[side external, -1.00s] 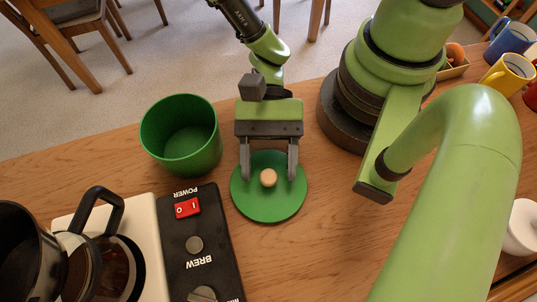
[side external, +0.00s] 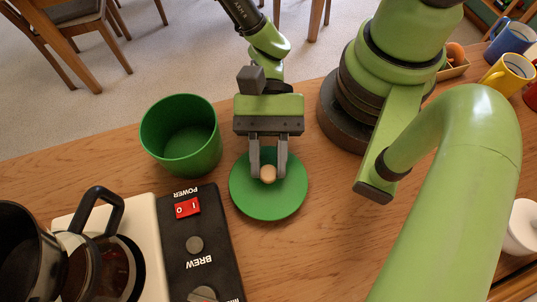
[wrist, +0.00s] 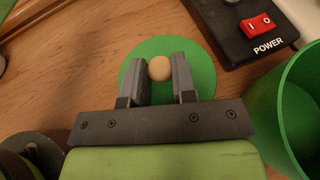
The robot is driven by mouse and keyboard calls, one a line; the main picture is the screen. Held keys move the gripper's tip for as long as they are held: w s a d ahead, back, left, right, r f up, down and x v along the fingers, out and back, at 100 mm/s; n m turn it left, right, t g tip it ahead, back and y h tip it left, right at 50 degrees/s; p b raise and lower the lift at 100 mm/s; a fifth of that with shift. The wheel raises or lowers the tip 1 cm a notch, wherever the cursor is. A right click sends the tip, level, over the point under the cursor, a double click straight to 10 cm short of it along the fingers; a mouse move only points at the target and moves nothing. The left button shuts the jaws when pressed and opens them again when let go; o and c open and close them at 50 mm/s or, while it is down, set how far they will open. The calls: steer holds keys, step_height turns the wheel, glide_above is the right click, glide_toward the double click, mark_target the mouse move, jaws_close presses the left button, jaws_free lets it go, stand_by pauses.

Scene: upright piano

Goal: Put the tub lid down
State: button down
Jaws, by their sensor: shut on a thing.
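The tub lid (side external: 256,203) is a flat green disc with a round pale wooden knob (side external: 268,174) at its middle. It is at or just above the wooden top; I cannot tell whether it touches. My gripper (side external: 268,172) is shut on the knob, one finger on each side. In the wrist view the lid (wrist: 205,62) shows around the fingers and the knob (wrist: 159,68) sits between the fingertips (wrist: 160,75). The open green tub (side external: 182,136) stands left of the lid and looks empty. It also shows at the right of the wrist view (wrist: 290,110).
A coffee maker with a black control panel (side external: 200,240) and a glass jug (side external: 95,260) stands at front left, close to the lid. Bare wood lies in front of and right of the lid.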

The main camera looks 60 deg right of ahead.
step_height(320, 180, up, 9)
steer(key=w+d+r+m+t, duration=0.2)
steer(key=w+d+m+t, duration=0.25)
steer(key=w, duration=0.45)
steer(key=w+d+r+m+t+h, duration=0.1)
steer(key=w+d+r+m+t, duration=0.1)
steer(key=w+d+m+t, duration=0.45)
steer(key=w+d+r+m+t, duration=0.1)
steer(key=w+d+r+t, duration=0.2)
steer(key=w, duration=0.7)
steer(key=s+a+r+x, duration=0.1)
steer(key=r+x, duration=0.1)
steer(key=x, duration=1.4)
steer(key=s+a+f+m, duration=0.1)
steer(key=s+a+f, duration=0.15)
steer(key=a, duration=1.15)
steer(key=shift+m+t+h, duration=0.3)
steer(key=shift+h, duration=0.1)
steer(key=f, duration=0.4)
steer(key=a+f, duration=0.1)
steer(key=shift+w+f, duration=0.3)
steer(key=shift+f, duration=2.5)
